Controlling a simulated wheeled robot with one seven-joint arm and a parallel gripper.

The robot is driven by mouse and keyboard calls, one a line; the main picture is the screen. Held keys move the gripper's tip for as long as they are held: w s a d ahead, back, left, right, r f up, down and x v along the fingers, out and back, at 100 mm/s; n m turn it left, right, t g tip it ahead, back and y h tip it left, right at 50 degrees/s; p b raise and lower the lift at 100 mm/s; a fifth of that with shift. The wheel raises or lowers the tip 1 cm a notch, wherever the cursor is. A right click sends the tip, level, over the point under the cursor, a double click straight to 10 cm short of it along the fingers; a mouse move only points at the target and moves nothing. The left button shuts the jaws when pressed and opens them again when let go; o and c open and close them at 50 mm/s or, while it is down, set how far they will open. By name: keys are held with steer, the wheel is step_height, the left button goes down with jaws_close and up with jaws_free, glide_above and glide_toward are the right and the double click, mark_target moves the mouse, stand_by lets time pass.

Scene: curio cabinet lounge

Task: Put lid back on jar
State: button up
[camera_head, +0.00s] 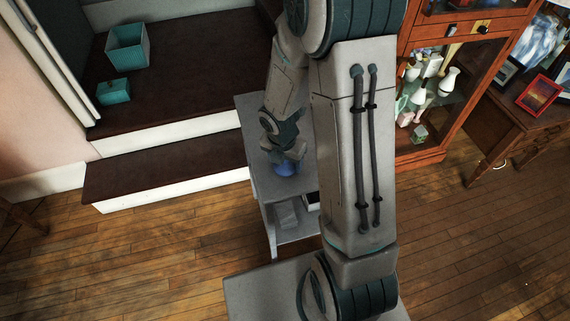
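My gripper (287,160) is at the end of my arm, low over a grey table (247,112) in the middle of the view. A small blue rounded thing (287,169) sits directly under and between the gripper's end. It may be the jar or its lid; I cannot tell which. Its upper part is covered by the gripper, and I cannot see whether the fingers touch it or are closed. No separate jar and lid can be made out. My arm hides much of the table's right side.
Dark-topped steps (170,172) with white risers stand at left, bearing an open teal box (128,47) and a smaller teal box (114,92). A wooden cabinet (420,157) with vases stands at right, beside a desk (482,92) with picture frames. The wooden floor (480,245) is clear in front.

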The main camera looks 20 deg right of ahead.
steer(key=shift+c, duration=1.1)
steer(key=shift+r, duration=0.1)
steer(key=shift+r, duration=0.55)
step_height(320, 180, up, 3)
steer(key=shift+r+p, duration=0.2)
steer(key=shift+p, duration=0.65)
steer(key=w+d+r+p, duration=0.1)
steer(key=w+d+r, duration=0.5)
steer(key=w+d, duration=0.2)
steer(key=shift+d+r+p, duration=0.15)
steer(key=shift+r+p, duration=0.05)
steer(key=shift+p, duration=0.2)
steer(key=shift+o, duration=0.4)
steer(key=shift+w, duration=0.1)
steer(key=c, duration=0.5)
